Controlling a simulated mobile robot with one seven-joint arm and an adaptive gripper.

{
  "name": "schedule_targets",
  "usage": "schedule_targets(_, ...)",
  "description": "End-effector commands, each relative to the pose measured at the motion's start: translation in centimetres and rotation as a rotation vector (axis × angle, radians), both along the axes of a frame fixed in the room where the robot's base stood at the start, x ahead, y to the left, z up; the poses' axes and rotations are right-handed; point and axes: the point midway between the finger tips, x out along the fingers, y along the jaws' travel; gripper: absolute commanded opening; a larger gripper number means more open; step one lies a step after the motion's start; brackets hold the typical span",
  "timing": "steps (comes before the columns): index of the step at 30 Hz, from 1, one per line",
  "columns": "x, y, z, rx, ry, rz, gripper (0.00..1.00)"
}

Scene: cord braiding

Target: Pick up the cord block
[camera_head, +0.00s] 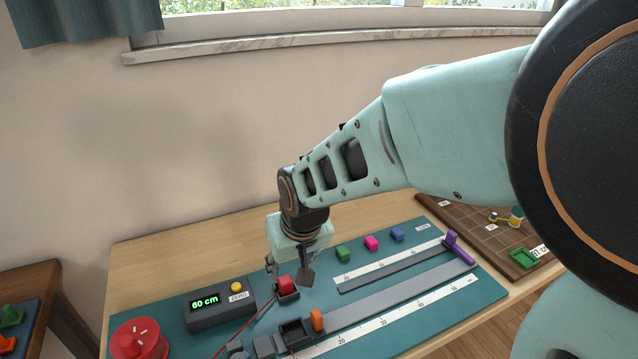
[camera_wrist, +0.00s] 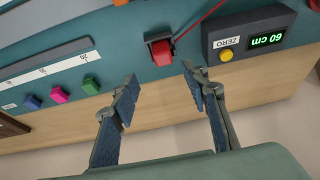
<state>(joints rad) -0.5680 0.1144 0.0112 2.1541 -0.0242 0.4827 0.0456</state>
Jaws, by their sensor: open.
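The cord block is a small red block (camera_head: 286,282) in a dark holder (camera_head: 289,296) on the teal mat, with a thin red cord running from it. The wrist view also shows the red block (camera_wrist: 161,52) in its holder, beyond the fingertips. My gripper (camera_head: 288,272) is close to the block in the head view, one finger partly beside it. In the wrist view my gripper (camera_wrist: 161,83) is open, its two fingers spread to either side with nothing between them.
A display box (camera_head: 221,303) reading 60 cm with a yellow button stands left of the block, and a red spool (camera_head: 139,340) farther left. Green (camera_head: 342,253), pink (camera_head: 371,243) and blue (camera_head: 396,234) blocks sit to the right. A grey rail (camera_head: 390,300) with an orange piece (camera_head: 317,319) lies in front.

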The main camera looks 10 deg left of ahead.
Motion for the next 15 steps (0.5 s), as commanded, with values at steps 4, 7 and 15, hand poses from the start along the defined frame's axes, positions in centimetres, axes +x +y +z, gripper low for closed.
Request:
schedule_targets(4, 0.7, 0.5, -2.1, -0.001, 0.002, 0.0, 0.42)
schedule_targets(7, 0.9, 0.6, -2.6, 0.0, 0.0, 0.0, 0.42)
schedule_targets(15, 1.4, 1.5, -5.3, -0.001, 0.0, 0.0, 0.42)
